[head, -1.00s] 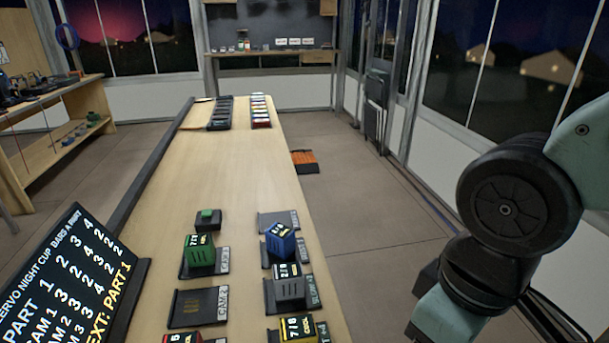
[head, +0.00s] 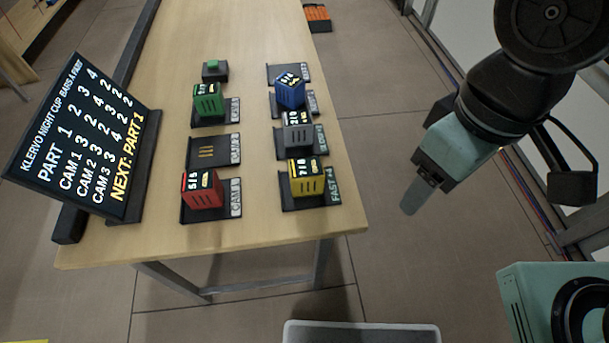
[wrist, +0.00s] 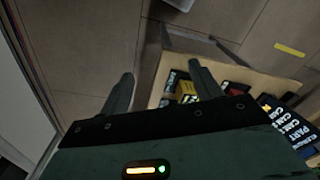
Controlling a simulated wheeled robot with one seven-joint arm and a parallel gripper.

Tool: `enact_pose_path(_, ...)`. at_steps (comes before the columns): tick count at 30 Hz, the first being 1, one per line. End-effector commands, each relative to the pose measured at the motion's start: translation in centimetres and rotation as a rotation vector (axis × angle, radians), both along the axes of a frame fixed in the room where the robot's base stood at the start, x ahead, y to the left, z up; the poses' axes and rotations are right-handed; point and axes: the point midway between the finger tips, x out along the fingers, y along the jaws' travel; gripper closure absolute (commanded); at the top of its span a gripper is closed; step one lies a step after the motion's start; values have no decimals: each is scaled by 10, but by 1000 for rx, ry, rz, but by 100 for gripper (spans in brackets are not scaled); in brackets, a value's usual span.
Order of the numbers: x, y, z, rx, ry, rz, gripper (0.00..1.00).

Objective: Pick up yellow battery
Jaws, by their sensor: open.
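The yellow battery (head: 306,180) is a block with a dark, labelled top. It sits upright on a black pad marked FAST (head: 331,198) at the near right corner of the table. My gripper (head: 413,205) hangs to the right of the table, apart from the battery and empty. In the wrist view my gripper (wrist: 160,85) has its two fingers spread wide. The yellow battery (wrist: 186,90) shows there partly, close to the right finger, with the table behind it.
A red battery (head: 201,190), a green one (head: 208,100), a grey one (head: 297,134) and a blue one (head: 290,92) stand on neighbouring pads. One left pad (head: 213,150) is bare. A tilted scoreboard (head: 85,140) stands at the left. Floor between table and gripper is clear.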

Motion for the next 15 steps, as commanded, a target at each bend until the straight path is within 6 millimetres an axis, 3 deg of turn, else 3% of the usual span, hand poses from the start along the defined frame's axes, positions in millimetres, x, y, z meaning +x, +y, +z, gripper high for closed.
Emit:
enact_pose_path(4,4,0,-2,1,-10,3,33)
enact_pose_path(7,29,-1,-9,10,-74,22,33)
enact_pose_path(15,165,7,-45,149,-453,265,33)
